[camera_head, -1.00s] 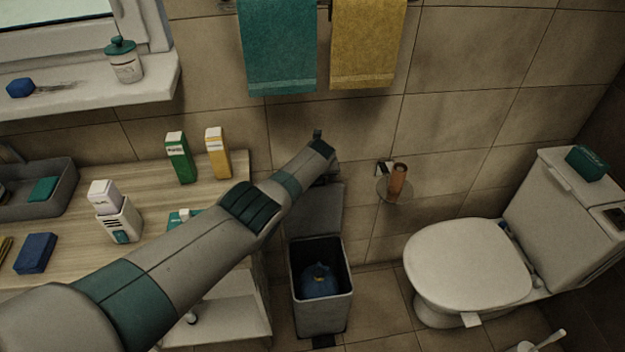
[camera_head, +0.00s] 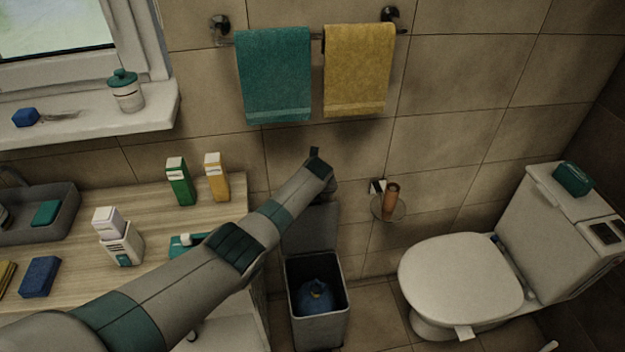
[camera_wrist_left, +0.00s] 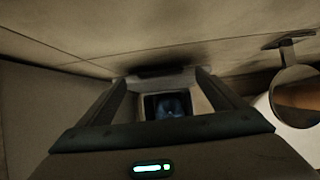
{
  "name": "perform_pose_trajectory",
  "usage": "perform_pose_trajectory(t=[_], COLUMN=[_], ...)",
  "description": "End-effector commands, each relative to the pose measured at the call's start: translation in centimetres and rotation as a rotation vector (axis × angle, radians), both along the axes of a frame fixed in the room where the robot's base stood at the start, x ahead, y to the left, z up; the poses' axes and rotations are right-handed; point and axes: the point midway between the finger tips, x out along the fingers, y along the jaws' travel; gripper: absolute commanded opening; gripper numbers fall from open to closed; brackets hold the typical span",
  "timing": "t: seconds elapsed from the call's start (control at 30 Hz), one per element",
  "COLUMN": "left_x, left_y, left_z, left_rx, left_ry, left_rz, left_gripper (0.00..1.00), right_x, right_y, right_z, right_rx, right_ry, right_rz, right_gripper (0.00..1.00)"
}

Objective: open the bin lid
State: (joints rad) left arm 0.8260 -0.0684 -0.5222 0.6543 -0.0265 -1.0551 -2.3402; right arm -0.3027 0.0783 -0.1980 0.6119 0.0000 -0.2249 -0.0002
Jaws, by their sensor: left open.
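The grey bin (camera_head: 319,322) stands on the floor between the cabinet and the toilet. Its lid (camera_head: 311,228) is raised, standing up at the back near the wall, and a blue bag (camera_head: 316,296) shows inside. My left arm reaches in from the left, and my left gripper (camera_head: 322,170) is above the raised lid, near the wall. In the left wrist view my gripper (camera_wrist_left: 163,84) has its fingers apart with nothing held. The bin opening with the blue bag (camera_wrist_left: 168,107) shows between and beyond them. My right gripper is not in view.
The toilet (camera_head: 462,272) stands at the right. Teal (camera_head: 274,75) and yellow (camera_head: 358,70) towels hang above. The wooden counter (camera_head: 75,217) with bottles and boxes lies under my arm.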

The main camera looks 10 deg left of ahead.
Motion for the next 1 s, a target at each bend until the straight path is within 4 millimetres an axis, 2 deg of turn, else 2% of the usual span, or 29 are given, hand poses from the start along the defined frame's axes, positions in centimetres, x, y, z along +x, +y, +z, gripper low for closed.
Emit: perform_pose_trajectory(t=[0.07,0.33,0.8,1.0], left_x=[-0.5,-1.9,-4.7,-5.5], left_y=[-0.1,-0.5,-1.5,-1.7], left_z=[1.1,3.6,8.8,10.4], left_rx=[-0.001,-0.001,0.000,0.000], left_ry=[-0.001,-0.002,-0.004,-0.003], left_rz=[0.000,-0.001,-0.002,0.000], left_gripper=[0.89,0.89,0.89,0.89], right_x=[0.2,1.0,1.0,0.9], right_y=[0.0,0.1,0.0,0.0], right_z=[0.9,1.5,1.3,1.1], right_rx=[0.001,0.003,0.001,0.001], right_ry=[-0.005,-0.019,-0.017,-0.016], right_rz=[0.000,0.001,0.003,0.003], right_gripper=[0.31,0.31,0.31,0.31])
